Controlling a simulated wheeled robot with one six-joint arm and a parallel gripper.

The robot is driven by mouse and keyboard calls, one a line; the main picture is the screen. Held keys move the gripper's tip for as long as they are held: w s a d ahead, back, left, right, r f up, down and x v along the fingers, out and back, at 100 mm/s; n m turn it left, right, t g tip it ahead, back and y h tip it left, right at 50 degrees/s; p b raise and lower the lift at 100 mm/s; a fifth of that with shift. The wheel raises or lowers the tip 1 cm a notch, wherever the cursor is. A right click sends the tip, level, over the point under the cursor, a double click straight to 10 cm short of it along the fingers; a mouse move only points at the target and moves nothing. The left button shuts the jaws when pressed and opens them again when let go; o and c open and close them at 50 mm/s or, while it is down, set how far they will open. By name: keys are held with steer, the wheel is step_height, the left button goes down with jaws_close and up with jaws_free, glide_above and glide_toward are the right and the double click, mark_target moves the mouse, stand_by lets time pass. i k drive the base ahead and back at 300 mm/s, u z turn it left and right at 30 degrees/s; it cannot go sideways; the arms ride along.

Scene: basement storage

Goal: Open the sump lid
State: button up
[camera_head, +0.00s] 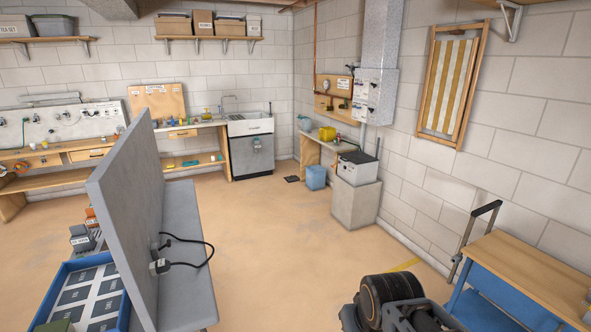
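Part of my dark arm (391,291) shows at the bottom edge, far from both. My gripper's fingers do not show.
A grey upright panel (135,210) with a black cable blocks the left, beside a blue crate (58,292). A wooden-topped blue cart (535,275) stands at lower right. A blue bucket (316,177) stands by the corner bench. The middle floor is open.

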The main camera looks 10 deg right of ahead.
mark_target(357, 157)
steer(key=z, duration=0.65)
steer(key=i, duration=2.75)
steer(key=u, duration=0.55)
steer(key=i, duration=2.3)
steer(key=u, duration=0.85)
